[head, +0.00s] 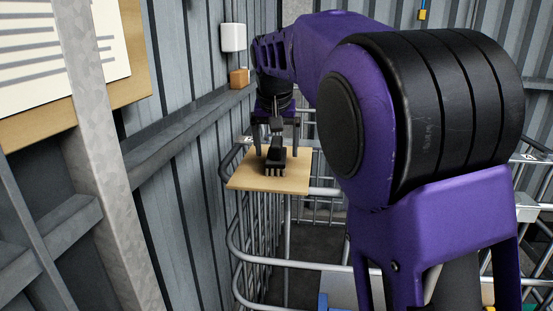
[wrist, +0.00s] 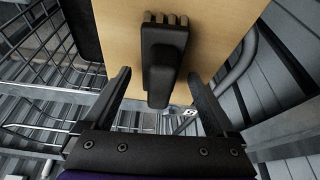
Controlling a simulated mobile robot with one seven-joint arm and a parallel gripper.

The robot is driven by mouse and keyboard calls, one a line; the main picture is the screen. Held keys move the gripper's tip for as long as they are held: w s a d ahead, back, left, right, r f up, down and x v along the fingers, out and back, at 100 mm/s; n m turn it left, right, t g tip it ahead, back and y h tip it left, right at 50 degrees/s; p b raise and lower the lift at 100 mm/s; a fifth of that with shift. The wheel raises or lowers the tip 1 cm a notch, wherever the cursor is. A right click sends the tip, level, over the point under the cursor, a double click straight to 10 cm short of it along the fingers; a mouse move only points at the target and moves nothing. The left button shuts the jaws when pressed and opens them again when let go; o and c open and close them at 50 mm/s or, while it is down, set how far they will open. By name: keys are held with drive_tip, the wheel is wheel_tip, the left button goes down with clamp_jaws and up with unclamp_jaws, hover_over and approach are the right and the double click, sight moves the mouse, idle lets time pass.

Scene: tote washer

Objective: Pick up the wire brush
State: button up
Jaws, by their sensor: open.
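The wire brush (head: 275,158) is a dark block with a row of stubby bristles and a short handle, on a light wooden board (head: 240,181). In the wrist view the brush (wrist: 162,55) lies near the middle of the board (wrist: 120,40), its handle toward me. My gripper (head: 273,150) is above the board around the brush's handle end. In the wrist view my gripper (wrist: 160,80) is open, with one finger on each side of the brush and clear gaps to both. It does not touch the brush. The far arm parts partly hide the handle in the head view.
A metal tube rail (head: 290,264) and wire cage run under and around the board. A corrugated wall (head: 180,150) stands close on the left. A small wooden block (head: 239,77) and a white box (head: 233,37) are on the wall behind.

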drive_tip(key=shift+w+f, duration=0.35)
drive_tip(key=shift+f, duration=0.3)
clamp_jaws()
